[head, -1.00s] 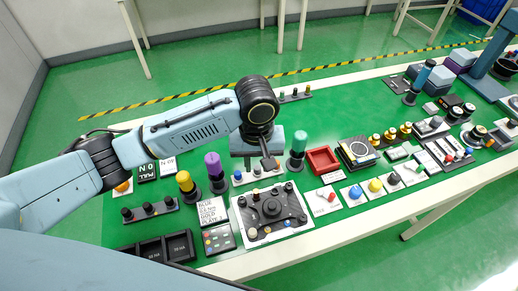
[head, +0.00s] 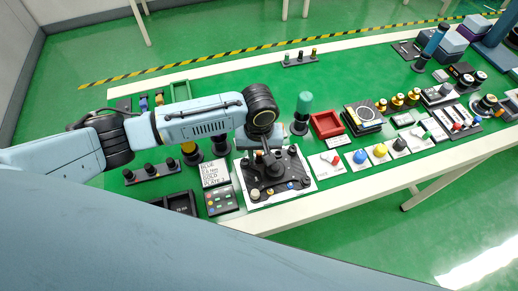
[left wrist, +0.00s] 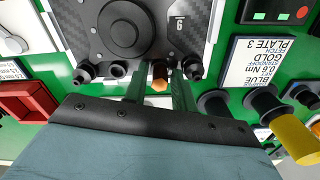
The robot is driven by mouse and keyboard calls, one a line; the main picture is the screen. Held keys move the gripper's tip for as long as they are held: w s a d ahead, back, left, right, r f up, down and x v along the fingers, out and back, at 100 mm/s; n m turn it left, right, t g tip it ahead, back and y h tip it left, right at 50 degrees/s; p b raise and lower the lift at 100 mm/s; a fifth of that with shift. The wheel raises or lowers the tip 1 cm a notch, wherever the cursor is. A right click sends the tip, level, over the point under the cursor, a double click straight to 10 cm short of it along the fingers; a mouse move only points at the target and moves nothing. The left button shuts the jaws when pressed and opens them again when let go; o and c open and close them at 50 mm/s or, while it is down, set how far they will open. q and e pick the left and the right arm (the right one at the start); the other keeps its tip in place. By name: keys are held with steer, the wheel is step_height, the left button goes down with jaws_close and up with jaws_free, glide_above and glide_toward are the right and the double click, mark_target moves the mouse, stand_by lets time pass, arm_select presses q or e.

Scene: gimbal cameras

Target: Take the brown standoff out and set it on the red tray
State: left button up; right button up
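The brown standoff (left wrist: 159,76) stands at the edge of a dark gimbal plate (left wrist: 180,45), in a row with several black standoffs. My left gripper (left wrist: 160,88) is open, with one finger on each side of the brown standoff and a small gap visible. My right gripper is not in view.
A label card (head: 214,173) and a button box (head: 221,201) lie left of the plate. Yellow and purple posts are close by, the yellow (left wrist: 292,135) clear in the wrist view.

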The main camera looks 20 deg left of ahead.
arm_select(q)
steer(key=shift+c, duration=0.5)
jaws_close()
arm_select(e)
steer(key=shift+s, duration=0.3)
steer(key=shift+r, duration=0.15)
arm_select(q)
steer(key=shift+r+n+p, duration=0.1)
steer(key=shift+n+p, duration=1.3)
steer(key=shift+p, duration=0.4)
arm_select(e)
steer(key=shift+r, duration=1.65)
arm_select(q)
steer(key=shift+n+p, duration=1.9)
steer(key=shift+p, duration=0.25)
steer(key=shift+n+p, duration=1.5)
steer(key=shift+n, duration=0.2)
steer(key=shift+n+p, duration=1.25)
steer(key=shift+n, duration=0.55)
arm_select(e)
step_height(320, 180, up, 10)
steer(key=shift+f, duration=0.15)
